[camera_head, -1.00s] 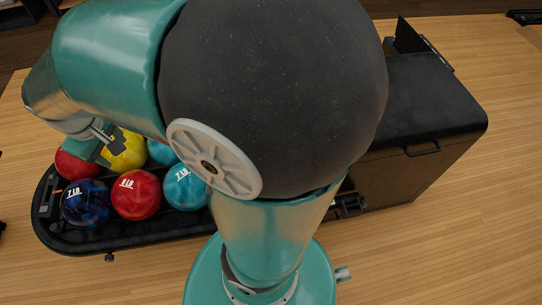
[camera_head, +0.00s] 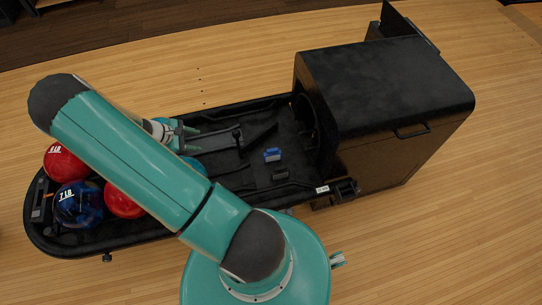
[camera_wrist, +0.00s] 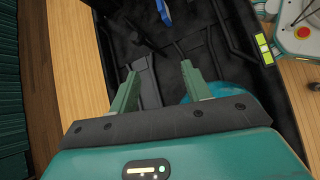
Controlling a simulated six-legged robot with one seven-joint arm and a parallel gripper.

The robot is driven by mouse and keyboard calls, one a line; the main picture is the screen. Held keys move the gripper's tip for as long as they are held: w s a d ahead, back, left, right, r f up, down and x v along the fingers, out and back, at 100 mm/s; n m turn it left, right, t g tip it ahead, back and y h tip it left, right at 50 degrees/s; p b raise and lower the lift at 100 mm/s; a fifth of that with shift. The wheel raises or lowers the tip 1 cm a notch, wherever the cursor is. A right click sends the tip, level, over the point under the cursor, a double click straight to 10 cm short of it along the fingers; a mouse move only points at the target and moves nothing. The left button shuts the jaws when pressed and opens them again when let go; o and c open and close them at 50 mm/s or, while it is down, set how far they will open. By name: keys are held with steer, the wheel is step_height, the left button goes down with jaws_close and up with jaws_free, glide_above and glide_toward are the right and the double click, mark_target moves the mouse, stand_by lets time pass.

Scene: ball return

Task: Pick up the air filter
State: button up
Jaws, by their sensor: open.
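A small blue block (camera_head: 272,155), which may be the air filter, lies on the black tray of the ball return, left of the machine's opening. It also shows as a blue piece (camera_wrist: 164,10) at the top edge of the wrist view, partly cut off. My gripper (camera_head: 199,139) is over the tray, left of the block and apart from it, with its fingers pointing right. In the wrist view my gripper (camera_wrist: 160,72) has its two green fingers spread, with nothing between them.
Several bowling balls, including a red one (camera_head: 66,162) and a dark blue one (camera_head: 79,205), fill the tray's left end, partly behind my arm. The black machine housing (camera_head: 385,85) stands at the right. The tray's rim (camera_head: 240,98) is raised.

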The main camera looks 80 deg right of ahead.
steer(key=s+d+f+n+g+h, duration=0.1)
steer(key=s+d+f+n+g, duration=0.1)
steer(key=s+d+f, duration=0.4)
steer(key=s+d+f+n+g+h, duration=0.1)
steer(key=s+d+f+n+h, duration=0.1)
steer(key=s+f, duration=0.75)
glide_toward(271, 150)
steer(key=s+d, duration=0.1)
steer(key=s, duration=0.1)
steer(key=shift+n, duration=0.3)
steer(key=shift+w+f+x, duration=0.15)
steer(key=shift+x, duration=0.95)
steer(key=shift+w+f+x, duration=0.1)
steer(key=shift+x, duration=1)
steer(key=shift+w+f+x, duration=0.15)
steer(key=shift+x, duration=0.9)
steer(key=shift+d, duration=0.15)
jaws_close()
